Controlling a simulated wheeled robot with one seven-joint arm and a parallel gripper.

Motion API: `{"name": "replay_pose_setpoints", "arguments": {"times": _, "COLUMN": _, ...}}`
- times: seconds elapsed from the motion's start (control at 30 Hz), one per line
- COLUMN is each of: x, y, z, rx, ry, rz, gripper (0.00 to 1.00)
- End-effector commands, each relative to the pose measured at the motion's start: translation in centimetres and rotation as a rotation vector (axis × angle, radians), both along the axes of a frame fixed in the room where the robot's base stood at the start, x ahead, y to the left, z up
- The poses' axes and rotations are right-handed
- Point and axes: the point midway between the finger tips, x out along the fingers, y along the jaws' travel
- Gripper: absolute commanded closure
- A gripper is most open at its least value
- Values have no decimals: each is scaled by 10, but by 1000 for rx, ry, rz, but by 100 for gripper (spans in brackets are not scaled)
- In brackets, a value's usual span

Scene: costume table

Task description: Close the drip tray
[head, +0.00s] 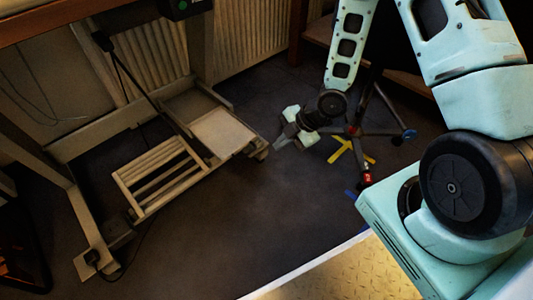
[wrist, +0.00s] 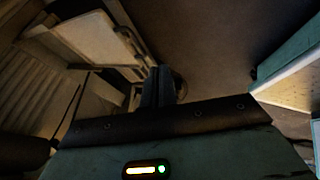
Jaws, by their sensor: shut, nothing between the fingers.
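A low pale wooden unit stands on the floor under the table. A flat pale panel with raised sides (head: 222,133), which looks like the drip tray, sticks out from it toward my gripper. The same panel shows at the upper left of the wrist view (wrist: 92,38), with a bar along its near edge. My gripper (head: 281,143) is shut and empty, low over the floor, just right of the panel's front end. In the wrist view its fingers (wrist: 158,86) are together beside the front bar; I cannot tell whether they touch it.
A slatted rack (head: 160,175) is left of the panel. A radiator (head: 250,35) is behind. A wheeled chair base (head: 355,131) and a yellow floor mark (head: 350,153) lie right of my gripper. The dark floor in front is clear.

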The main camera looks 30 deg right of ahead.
Motion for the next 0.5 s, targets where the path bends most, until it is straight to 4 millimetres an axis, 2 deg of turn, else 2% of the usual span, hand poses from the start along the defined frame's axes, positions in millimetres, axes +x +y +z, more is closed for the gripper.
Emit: {"name": "replay_pose_setpoints", "arguments": {"times": 0.5, "x": 28, "y": 47, "z": -86, "rx": 0, "ry": 2, "rz": 0, "gripper": 100}}
